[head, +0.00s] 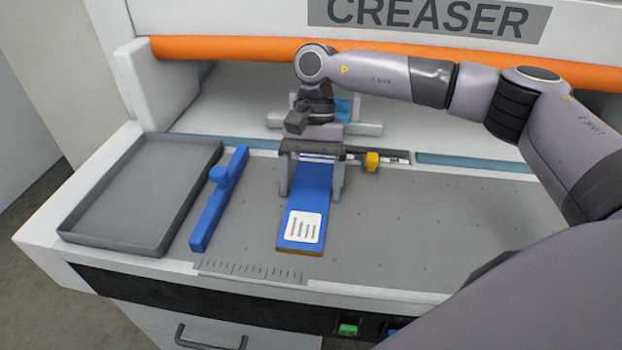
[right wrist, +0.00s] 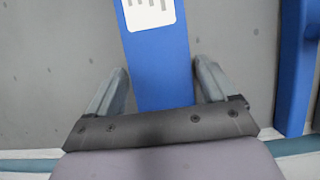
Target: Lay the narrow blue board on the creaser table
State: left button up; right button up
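The narrow blue board (head: 309,200) lies flat on the grey creaser table (head: 410,225), its long side running front to back. A white label with dark lines is near its front end, which has a brown edge. In the right wrist view the board (right wrist: 160,65) runs between the fingers. My right gripper (head: 311,190) is over the board's rear part, one finger on each side, with narrow gaps between fingers and board. In the right wrist view the gripper (right wrist: 160,85) is open. The board's rear end is hidden under the gripper. My left gripper is not in view.
A blue bar with a knob (head: 218,200) lies left of the board, beside a grey tray (head: 75,232). A yellow slider (head: 372,162) sits on the rail behind. An orange bar (head: 220,48) crosses the machine. The table right of the board is clear.

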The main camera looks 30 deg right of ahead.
jog(key=shift+o, duration=0.6)
jog(key=shift+r, duration=0.1)
jog(key=shift+r, duration=0.2)
jog(key=v, duration=1.1)
jog(key=shift+w+r, duration=0.15)
jog(key=shift+r, duration=0.25)
